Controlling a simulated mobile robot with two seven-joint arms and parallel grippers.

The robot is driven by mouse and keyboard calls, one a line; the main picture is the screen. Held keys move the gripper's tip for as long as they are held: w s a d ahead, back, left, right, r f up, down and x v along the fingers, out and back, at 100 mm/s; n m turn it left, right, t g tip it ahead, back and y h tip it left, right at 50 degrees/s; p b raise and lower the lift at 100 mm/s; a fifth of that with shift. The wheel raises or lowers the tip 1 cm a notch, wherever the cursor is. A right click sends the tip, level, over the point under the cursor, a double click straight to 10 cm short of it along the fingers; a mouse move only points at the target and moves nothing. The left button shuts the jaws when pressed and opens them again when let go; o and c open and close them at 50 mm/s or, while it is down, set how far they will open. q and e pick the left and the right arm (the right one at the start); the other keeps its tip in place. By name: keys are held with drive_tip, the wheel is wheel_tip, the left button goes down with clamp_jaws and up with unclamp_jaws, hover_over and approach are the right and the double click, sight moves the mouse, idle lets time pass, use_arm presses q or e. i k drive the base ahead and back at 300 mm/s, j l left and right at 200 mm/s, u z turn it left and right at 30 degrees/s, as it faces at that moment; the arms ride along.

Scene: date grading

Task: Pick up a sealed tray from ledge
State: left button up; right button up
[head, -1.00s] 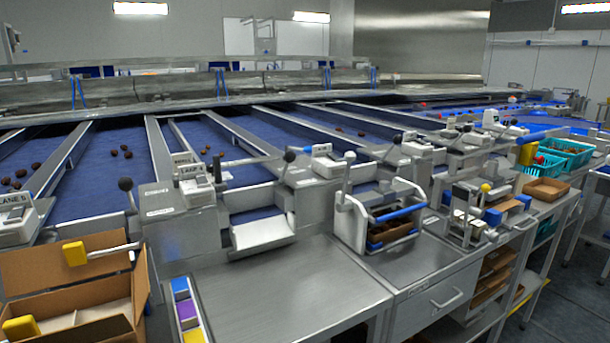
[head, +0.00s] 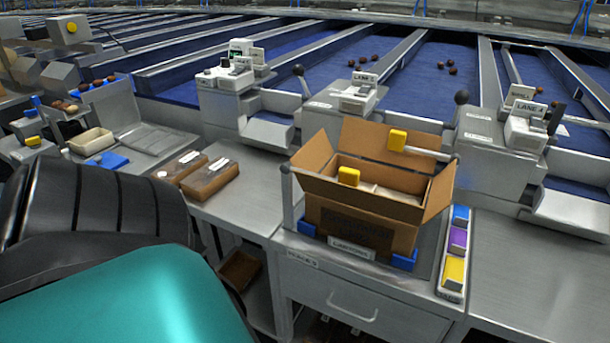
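Two brown trays with white labels lie side by side on the steel ledge (head: 232,215) left of the carton. One is the left tray (head: 178,168), and the other is the right tray (head: 209,182). Their tops look covered, but the seals are too small to make out. Neither gripper shows in the head view. A black and teal arm part of mine fills the lower left, close in front of the ledge and short of the trays in the picture.
An open cardboard carton (head: 360,226) with yellow-ended parts stands right of the trays. A rack of blue, purple and yellow blocks (head: 456,245) is beside it. A scale (head: 228,85) stands behind. A brown tray (head: 240,270) sits on a lower shelf. The counter (head: 530,270) at right is clear.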

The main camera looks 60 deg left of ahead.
sight(200, 185)
drive_tip(key=u, duration=2.4)
drive_tip(key=i+j, duration=0.1)
drive_tip(key=j, duration=0.3)
drive_tip(key=i+j+u, duration=0.1)
drive_tip(key=j, duration=0.25)
